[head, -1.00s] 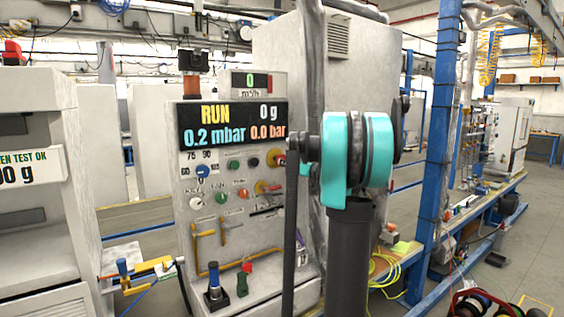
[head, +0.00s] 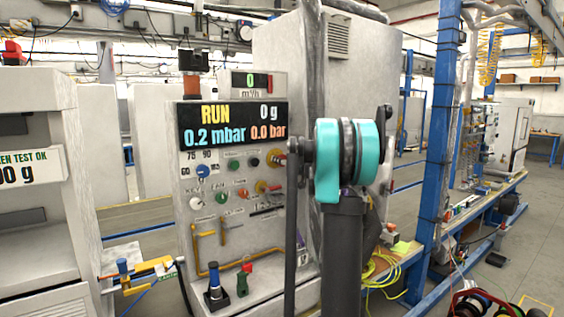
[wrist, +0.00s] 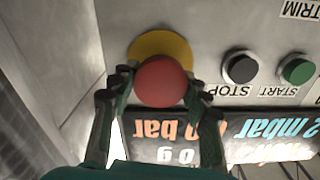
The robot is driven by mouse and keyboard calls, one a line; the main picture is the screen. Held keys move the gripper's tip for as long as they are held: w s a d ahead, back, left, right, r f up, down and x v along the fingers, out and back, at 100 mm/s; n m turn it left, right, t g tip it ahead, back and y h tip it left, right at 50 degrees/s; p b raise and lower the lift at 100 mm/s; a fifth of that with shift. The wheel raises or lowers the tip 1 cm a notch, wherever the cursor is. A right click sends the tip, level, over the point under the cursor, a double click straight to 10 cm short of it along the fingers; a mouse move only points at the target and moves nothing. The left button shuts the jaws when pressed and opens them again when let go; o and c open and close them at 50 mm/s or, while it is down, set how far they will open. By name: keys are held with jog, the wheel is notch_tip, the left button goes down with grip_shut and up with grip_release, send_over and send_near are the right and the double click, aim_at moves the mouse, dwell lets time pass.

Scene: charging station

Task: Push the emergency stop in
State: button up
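The emergency stop (wrist: 161,80) is a round red button on a yellow disc. In the wrist view it sits at the upper middle, straight in front of my gripper (wrist: 161,84). The gripper's two dark fingers are apart, one on each side of the red button, with tips close to its edges. I cannot tell whether they touch it. In the head view the emergency stop (head: 277,159) shows small on the grey panel, just left of my arm. My arm hides the gripper in that view.
A black STOP button (wrist: 240,67) and a green START button (wrist: 297,69) sit beside the emergency stop. The display (head: 232,123) reads RUN, 0.2 mbar, 0.0 bar. A blue post (head: 437,150) stands right.

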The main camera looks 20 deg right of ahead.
grip_shut()
jog(key=shift+x, duration=0.8)
jog(key=o, duration=0.6)
grip_release()
jog(key=v, duration=1.2)
